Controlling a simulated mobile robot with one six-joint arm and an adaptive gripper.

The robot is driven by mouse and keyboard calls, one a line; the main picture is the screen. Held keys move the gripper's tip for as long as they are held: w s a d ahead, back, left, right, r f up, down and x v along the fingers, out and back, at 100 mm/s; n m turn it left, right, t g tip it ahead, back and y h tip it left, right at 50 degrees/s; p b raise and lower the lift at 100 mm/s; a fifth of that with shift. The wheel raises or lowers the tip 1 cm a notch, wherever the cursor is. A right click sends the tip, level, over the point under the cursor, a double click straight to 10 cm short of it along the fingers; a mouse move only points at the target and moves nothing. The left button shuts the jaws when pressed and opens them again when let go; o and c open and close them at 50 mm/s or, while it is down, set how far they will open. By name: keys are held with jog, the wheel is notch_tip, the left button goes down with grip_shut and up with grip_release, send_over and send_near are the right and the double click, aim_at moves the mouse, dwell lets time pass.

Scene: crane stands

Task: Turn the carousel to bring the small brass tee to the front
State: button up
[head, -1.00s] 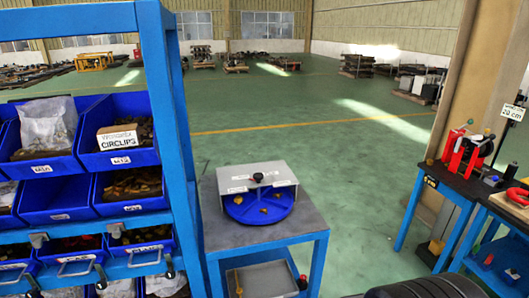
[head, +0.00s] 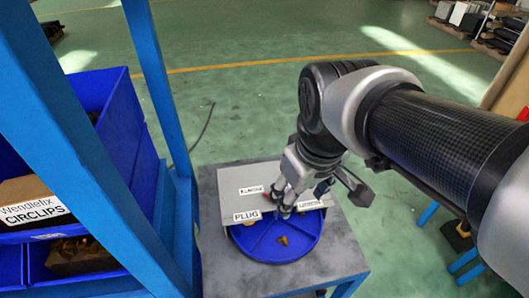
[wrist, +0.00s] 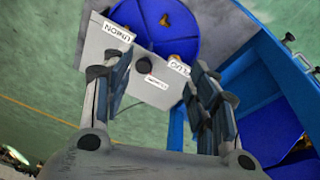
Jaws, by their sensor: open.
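The carousel is a blue round tray (head: 275,252) with dividers, partly under a grey cover (head: 235,186) with white labels, one reading PLUG. A small brass fitting (head: 283,241) lies in the uncovered front part; it also shows in the wrist view (wrist: 165,20). I cannot tell whether it is a tee. Another brass piece (wrist: 175,57) shows at the cover's edge by the PLUG label. My gripper (head: 285,208) is above the cover, pointing down, open and empty. In the wrist view a dark round knob (wrist: 142,66) on the cover shows between the spread fingers, apart from them.
The carousel stands on a dark-topped table (head: 330,258) with blue legs. A blue rack (head: 160,90) with blue bins and a circlips box (head: 35,206) stands close on the left. Green floor is clear behind the table.

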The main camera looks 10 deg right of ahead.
jog(key=w+r+n+g+p, duration=0.25)
jog(key=w+n+p, duration=0.35)
jog(key=w, duration=0.7)
jog(key=shift+m, duration=0.3)
jog(key=f+b, duration=0.1)
jog(key=f, duration=0.5)
jog(key=f+b, duration=0.1)
jog(key=f, duration=0.5)
jog(key=f+b, duration=0.1)
jog(key=f, duration=0.4)
jog(key=shift+a+f, duration=0.25)
jog(key=shift+f, duration=0.15)
grip_shut()
